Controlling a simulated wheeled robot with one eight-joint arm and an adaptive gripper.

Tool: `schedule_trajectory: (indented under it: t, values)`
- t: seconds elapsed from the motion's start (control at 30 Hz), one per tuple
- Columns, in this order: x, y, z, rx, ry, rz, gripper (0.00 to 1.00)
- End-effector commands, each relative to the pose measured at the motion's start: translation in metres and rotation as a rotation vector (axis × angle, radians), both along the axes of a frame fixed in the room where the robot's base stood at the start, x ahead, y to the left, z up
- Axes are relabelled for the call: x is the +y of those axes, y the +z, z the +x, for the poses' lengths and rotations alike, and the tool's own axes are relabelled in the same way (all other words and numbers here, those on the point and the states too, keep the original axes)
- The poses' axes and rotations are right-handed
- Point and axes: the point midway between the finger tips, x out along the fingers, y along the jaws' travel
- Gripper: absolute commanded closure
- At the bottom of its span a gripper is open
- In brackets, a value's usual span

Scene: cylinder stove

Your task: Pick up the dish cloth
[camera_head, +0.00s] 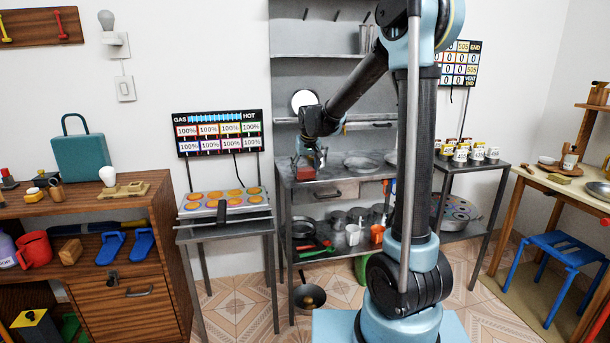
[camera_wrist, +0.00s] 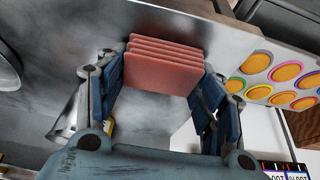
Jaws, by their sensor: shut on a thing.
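The dish cloth (camera_wrist: 163,70) is a salmon-red folded stack with several layers, in the upper middle of the wrist view. It shows small and red at the left end of the metal counter in the head view (camera_head: 305,172). My gripper (camera_wrist: 162,88) has its blue-padded fingers on the left and right sides of the cloth and is shut on it. In the head view my gripper (camera_head: 310,161) is over the counter's left end, at the cloth. I cannot tell whether the cloth still touches the counter.
The metal counter (camera_head: 335,182) holds plates (camera_head: 360,163) to the right of my gripper. A stand with a tray of orange discs (camera_head: 225,200) is to the left. Shelves rise behind, and pots and mugs fill the shelf below.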

Motion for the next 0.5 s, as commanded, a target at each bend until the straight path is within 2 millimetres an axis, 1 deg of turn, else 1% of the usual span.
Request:
schedule_trajectory:
  t: [0.13, 0.23, 0.5]
  values:
    - [0.000, 0.005, 0.000, 0.000, 0.000, 0.000, 0.61]
    - [0.000, 0.014, 0.000, 0.000, 0.000, 0.000, 0.62]
    - [0.000, 0.060, 0.000, 0.000, 0.000, 0.000, 0.62]
